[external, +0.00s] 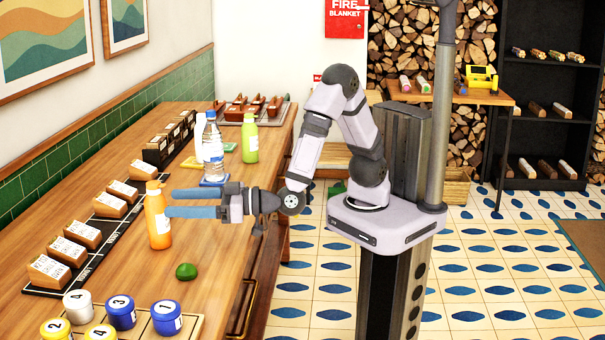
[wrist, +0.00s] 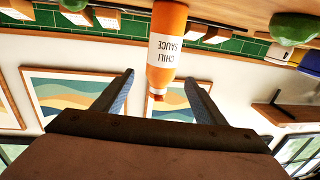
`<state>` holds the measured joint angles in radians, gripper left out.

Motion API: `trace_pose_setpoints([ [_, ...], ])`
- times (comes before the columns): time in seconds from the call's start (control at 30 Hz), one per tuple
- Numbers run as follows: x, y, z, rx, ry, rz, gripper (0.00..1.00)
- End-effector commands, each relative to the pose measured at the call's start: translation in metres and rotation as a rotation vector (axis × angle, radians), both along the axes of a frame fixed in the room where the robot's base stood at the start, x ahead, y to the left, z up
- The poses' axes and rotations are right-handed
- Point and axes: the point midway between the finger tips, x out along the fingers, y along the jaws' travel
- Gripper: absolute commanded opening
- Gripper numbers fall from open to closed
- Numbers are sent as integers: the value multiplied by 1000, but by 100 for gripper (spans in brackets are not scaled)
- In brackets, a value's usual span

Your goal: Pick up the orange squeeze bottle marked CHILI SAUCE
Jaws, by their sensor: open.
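In the wrist view my gripper (wrist: 159,76) has one finger to each side of the bottle, with gaps. I cannot tell whether the fingertips reach past the bottle's near side.
A green lime (external: 186,271) lies in front of the bottle. Numbered jars (external: 121,312) stand at the near end. A water bottle (external: 212,150) and a green bottle (external: 250,140) stand behind. Labelled wooden blocks (external: 82,234) line the wall side. Bare counter lies around the orange bottle.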

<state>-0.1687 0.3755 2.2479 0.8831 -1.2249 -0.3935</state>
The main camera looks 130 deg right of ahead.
Motion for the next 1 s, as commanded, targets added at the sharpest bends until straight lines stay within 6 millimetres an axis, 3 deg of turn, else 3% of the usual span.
trace_pose_setpoints([
  [0.37,15,-11,0,1,1,0,65],
  [0.73,48,-36,-1,2,0,-1,65],
  [1.0,53,-38,-2,2,1,2,65],
])
